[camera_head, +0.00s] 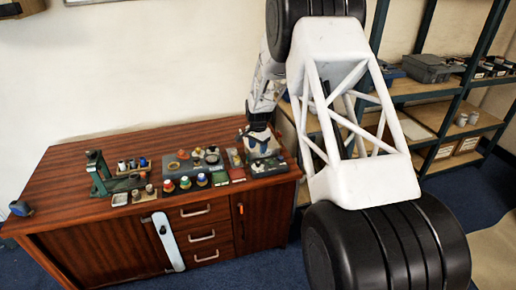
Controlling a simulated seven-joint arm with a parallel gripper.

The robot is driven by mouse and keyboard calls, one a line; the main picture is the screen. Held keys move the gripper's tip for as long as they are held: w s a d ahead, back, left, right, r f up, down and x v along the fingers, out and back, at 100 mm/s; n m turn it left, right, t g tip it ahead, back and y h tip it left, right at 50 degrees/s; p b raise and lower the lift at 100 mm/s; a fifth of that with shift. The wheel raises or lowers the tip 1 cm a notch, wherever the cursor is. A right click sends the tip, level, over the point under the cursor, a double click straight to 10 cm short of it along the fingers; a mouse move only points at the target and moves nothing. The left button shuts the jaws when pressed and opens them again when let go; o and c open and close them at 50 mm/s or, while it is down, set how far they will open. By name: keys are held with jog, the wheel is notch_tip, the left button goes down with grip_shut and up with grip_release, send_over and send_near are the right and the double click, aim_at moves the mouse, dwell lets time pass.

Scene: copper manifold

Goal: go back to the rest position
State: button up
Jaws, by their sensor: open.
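My gripper (258,133) is small in the picture, at the right end of the wooden cabinet top. It is open and hangs over a grey block with small parts (264,163). I cannot tell whether it touches anything there. No held object shows between its fingers. My white truss arm link with black joints fills the middle right and hides part of the room behind it.
The wooden cabinet (70,190) carries a green stand (99,172), coloured caps (185,183) and a grey tray of fittings (172,166). A blue item (20,208) lies at its left end. Shelves with boxes (430,68) stand at the right. The left cabinet top is mostly clear.

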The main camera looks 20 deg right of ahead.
jog(key=shift+r, duration=0.1)
jog(key=s+a+r+n+t, duration=0.1)
jog(key=s+a+r+n, duration=0.2)
jog(key=s+r, duration=1)
jog(key=s+a+r+n, duration=0.3)
jog(key=s+r, duration=0.9)
jog(key=s, duration=0.1)
jog(key=s+a+r+n, duration=0.2)
jog(key=s, duration=1.3)
jog(key=s+a+r+n+t, duration=0.1)
jog(key=s+a+n, duration=0.1)
jog(key=s, duration=1.3)
jog(key=shift+r+n+t, duration=0.3)
jog(key=shift+r+n, duration=0.1)
jog(key=shift+n, duration=0.2)
